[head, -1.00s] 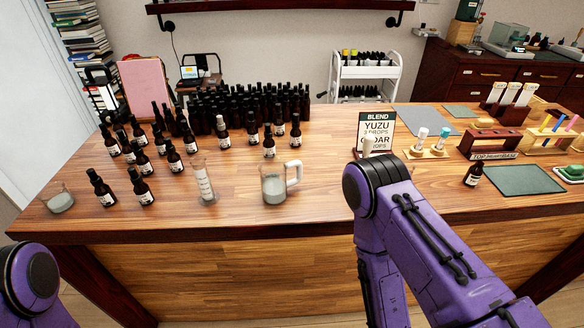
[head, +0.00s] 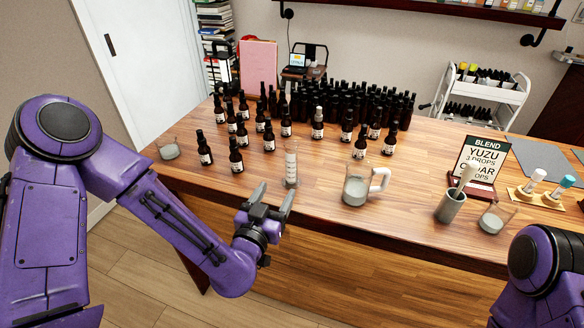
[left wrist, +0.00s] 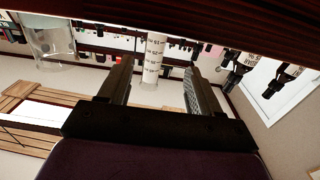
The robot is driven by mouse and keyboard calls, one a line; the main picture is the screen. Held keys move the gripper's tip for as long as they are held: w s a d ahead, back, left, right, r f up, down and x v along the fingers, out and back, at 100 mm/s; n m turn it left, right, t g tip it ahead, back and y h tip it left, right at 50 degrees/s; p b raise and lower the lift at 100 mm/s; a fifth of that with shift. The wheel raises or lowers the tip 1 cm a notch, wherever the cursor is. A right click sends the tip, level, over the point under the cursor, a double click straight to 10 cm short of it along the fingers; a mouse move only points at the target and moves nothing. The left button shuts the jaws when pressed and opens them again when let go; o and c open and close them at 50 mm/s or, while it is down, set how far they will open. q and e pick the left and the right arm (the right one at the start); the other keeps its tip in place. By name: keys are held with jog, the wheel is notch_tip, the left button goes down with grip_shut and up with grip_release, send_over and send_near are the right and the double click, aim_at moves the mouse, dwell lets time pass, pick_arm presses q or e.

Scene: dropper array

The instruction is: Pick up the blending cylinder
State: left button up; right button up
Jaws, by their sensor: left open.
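The blending cylinder (head: 291,167) is a clear, slim graduated cylinder standing upright near the front edge of the table. In the left wrist view the cylinder (left wrist: 153,55) shows upside down, beyond and between my fingertips. My left gripper (head: 273,191) is open and empty, at the table's front edge, just in front of and slightly left of the cylinder in the head view. In the left wrist view the gripper (left wrist: 156,66) has its two fingers spread, apart from the cylinder. My right gripper is out of view; only part of its arm shows.
A glass mug (head: 357,187) stands right of the cylinder. Several dark dropper bottles (head: 236,156) stand to the left and behind it. A beaker (head: 168,149) is at the far left. A grey cup (head: 450,206) and the blend card (head: 477,165) are to the right.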

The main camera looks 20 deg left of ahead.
aim_at(289, 173)
pick_arm(q)
jog(key=w+p, duration=0.1)
jog(key=w, duration=0.1)
jog(key=w+p, duration=0.1)
jog(key=w, duration=0.2)
jog(key=w+d+p, duration=0.1)
jog(key=w, duration=0.1)
jog(key=shift+w+r+p, duration=0.25)
jog(key=shift+w+p, duration=0.05)
jog(key=shift+p, duration=0.1)
jog(key=shift+w+f, duration=0.15)
grip_shut()
